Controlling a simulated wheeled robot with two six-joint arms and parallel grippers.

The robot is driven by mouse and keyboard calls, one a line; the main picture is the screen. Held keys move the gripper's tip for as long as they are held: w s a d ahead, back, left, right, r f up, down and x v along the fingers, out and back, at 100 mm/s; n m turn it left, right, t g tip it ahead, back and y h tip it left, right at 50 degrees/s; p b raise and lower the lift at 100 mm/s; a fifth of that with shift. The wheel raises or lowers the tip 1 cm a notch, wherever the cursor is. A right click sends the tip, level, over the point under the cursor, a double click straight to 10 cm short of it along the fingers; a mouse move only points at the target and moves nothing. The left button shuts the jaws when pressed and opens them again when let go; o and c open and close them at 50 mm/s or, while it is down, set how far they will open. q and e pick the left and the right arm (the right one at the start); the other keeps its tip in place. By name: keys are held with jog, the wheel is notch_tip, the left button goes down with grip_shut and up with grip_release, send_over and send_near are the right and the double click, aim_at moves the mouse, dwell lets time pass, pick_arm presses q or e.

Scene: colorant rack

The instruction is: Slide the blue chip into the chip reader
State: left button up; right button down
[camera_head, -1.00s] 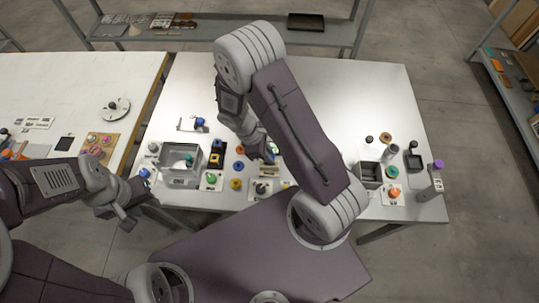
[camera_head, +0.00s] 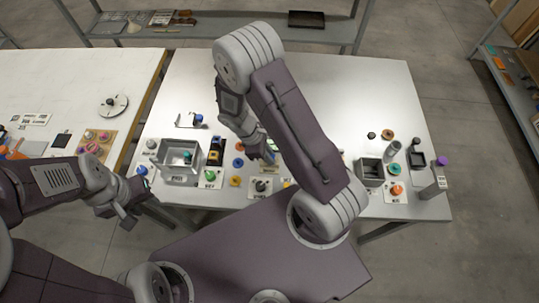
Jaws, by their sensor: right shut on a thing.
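My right gripper (camera_head: 268,156) reaches down over the middle of the table's near half. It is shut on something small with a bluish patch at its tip. The piece is mostly hidden by the fingers, so I cannot tell for sure that it is the blue chip. A blue disc (camera_head: 238,162) lies on the table left of this gripper. A black device with yellow and blue parts (camera_head: 215,152) stands further left; I cannot tell whether it is the chip reader. My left gripper (camera_head: 122,212) hangs off the table's near left edge, and its finger gap is unclear.
A grey open bin (camera_head: 165,178) stands at the left of the table (camera_head: 330,85). Small knobs and discs line the near edge. The table's far half is clear.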

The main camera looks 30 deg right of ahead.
jog(key=shift+r, duration=0.1)
jog(key=shift+r+p, duration=1.35)
jog(key=shift+f+b, duration=1.1)
jog(key=shift+f, duration=0.4)
jog(key=shift+r, duration=0.2)
jog(key=shift+r+p, duration=1.3)
jog(key=shift+p, duration=0.05)
jog(key=shift+f+b, duration=1)
jog(key=shift+f, duration=0.45)
